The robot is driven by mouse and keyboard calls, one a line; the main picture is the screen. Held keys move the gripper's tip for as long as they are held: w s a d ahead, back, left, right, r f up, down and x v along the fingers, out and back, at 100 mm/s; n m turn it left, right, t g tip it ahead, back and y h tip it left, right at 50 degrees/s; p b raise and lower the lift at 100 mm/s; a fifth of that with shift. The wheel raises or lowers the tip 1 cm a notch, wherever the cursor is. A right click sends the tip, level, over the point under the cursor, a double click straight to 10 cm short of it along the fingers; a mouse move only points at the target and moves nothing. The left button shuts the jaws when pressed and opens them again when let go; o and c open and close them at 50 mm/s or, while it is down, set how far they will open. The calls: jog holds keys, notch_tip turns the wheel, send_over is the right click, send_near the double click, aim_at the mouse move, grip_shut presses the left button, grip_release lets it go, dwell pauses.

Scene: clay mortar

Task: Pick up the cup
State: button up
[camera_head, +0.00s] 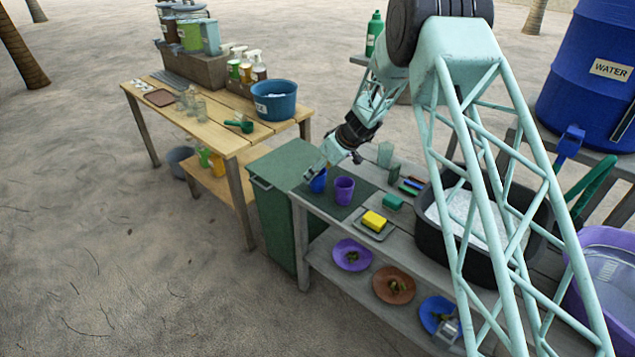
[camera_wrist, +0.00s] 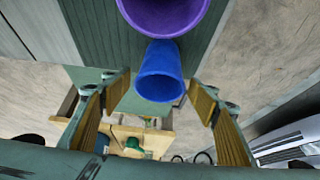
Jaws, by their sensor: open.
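A blue cup (camera_head: 318,183) stands upright on a dark green mat (camera_head: 341,211) at the left end of the grey table. A purple cup (camera_head: 344,191) stands just to its right. My gripper (camera_head: 317,172) is at the blue cup. In the wrist view my gripper (camera_wrist: 160,88) is open, with one finger on each side of the blue cup (camera_wrist: 160,72); a gap shows on both sides. The purple cup (camera_wrist: 165,12) shows beyond it at the top edge. I cannot tell how deep the fingers reach along the blue cup.
A yellow sponge (camera_head: 373,221) lies on a small tray right of the mat. A black basin (camera_head: 432,229) stands further right, with clear tumblers (camera_head: 385,154) behind the cups. A green bin (camera_head: 280,215) stands left of the grey table. A wooden table (camera_head: 213,133) holds jars and a tub.

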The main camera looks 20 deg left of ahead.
dwell(0.6)
jog(key=c, duration=1)
